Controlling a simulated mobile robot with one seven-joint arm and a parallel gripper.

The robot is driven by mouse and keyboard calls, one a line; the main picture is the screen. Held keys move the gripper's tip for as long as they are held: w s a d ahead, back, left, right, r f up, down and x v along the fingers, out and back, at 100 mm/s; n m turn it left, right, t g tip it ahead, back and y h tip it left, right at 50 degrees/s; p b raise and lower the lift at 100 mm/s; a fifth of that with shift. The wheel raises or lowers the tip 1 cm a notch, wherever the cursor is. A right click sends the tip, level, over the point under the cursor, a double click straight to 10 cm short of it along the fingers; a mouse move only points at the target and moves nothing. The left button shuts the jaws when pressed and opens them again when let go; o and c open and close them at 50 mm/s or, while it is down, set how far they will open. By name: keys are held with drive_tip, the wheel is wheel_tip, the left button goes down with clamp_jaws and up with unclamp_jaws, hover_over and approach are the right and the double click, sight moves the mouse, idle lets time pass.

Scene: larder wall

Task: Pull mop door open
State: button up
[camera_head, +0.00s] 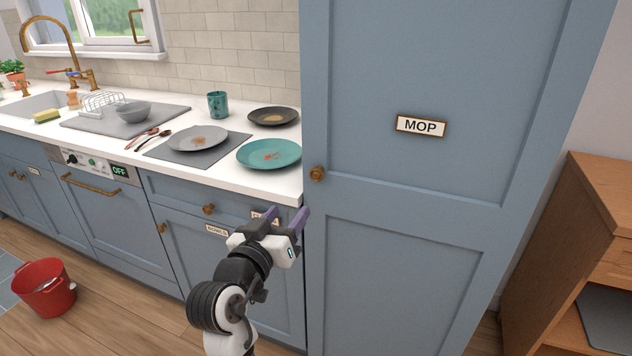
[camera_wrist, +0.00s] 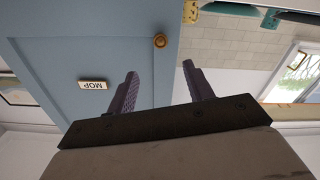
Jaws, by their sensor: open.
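The tall blue mop door (camera_head: 400,255) stands shut at the right of the counter, with a framed MOP label (camera_head: 421,126). Its round brass knob (camera_head: 317,173) is at the door's left edge. My gripper (camera_head: 288,214) is open and empty, below and a little left of the knob, in front of the counter's right end. In the wrist view the picture is turned. There the knob (camera_wrist: 160,41) shows beyond the open fingers (camera_wrist: 158,84), apart from them, and the door (camera_wrist: 70,55) shows at the left.
The white counter (camera_head: 285,188) holds a teal plate (camera_head: 269,154), a grey plate (camera_head: 198,138) and a dark plate (camera_head: 273,116) near the door. A red bucket (camera_head: 45,288) stands on the floor at left. A wooden cabinet (camera_head: 568,225) stands at right.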

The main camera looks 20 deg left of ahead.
sight(315, 177)
drive_tip(key=w+p, duration=0.1)
drive_tip(key=w, duration=0.6)
drive_tip(key=w+p, duration=0.2)
drive_tip(key=w, duration=0.4)
drive_tip(key=shift+w+d, duration=0.2)
drive_tip(key=shift+w, duration=0.2)
clamp_jaws()
